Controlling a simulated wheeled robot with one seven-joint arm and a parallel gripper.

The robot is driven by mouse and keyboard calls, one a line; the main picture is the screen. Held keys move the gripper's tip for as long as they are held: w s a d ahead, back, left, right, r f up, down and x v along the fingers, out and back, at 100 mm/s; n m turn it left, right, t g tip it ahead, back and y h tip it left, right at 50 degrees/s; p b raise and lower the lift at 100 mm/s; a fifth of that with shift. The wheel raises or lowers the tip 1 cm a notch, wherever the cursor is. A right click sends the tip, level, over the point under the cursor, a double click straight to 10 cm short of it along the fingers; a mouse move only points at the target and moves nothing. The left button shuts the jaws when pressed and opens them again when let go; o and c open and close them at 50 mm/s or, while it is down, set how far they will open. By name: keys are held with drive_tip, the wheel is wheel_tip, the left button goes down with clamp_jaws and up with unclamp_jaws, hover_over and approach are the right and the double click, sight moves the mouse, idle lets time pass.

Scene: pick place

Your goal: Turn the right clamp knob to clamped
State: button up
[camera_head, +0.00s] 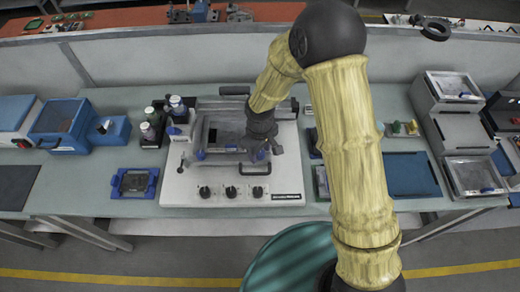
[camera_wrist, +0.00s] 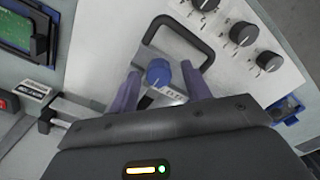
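The right clamp knob (camera_wrist: 158,72) is a blue round knob on a pale labelled base in the wrist view. My gripper (camera_wrist: 161,76) has its two purple-blue fingers apart, one on each side of the knob. A gap shows between the knob and each finger, so the gripper is open and not holding it. In the head view my gripper (camera_head: 260,152) is low over the right side of the white fixture (camera_head: 230,187). The knob is hidden there behind the gripper. Another small blue part (camera_head: 201,154) shows at the fixture's left side.
A dark U-shaped handle (camera_head: 255,168) stands close in front of my gripper. Several black knobs (camera_wrist: 243,33) line the fixture's front. Bottles (camera_head: 150,128) and a blue tray (camera_head: 135,183) are on the left. A blue mat (camera_head: 410,174) and stacked grey bins (camera_head: 470,172) are on the right.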

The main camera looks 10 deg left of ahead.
sight(260, 153)
wheel_tip(260, 153, up, 17)
drive_tip(key=b, duration=0.2)
drive_tip(key=shift+r, duration=0.2)
idle(0.4)
idle(0.3)
drive_tip(key=s+d+m+t, duration=0.1)
drive_tip(key=d+m, duration=0.3)
drive_tip(key=d, duration=0.4)
drive_tip(key=s+d+f+m, duration=0.1)
drive_tip(key=s+d+m, duration=0.2)
drive_tip(key=d, duration=0.6)
drive_tip(key=s+d+f+m+t, duration=0.1)
drive_tip(key=s+d+m, duration=0.2)
drive_tip(key=d, duration=0.6)
drive_tip(key=shift+m+t, duration=0.3)
drive_tip(key=shift+m, duration=0.7)
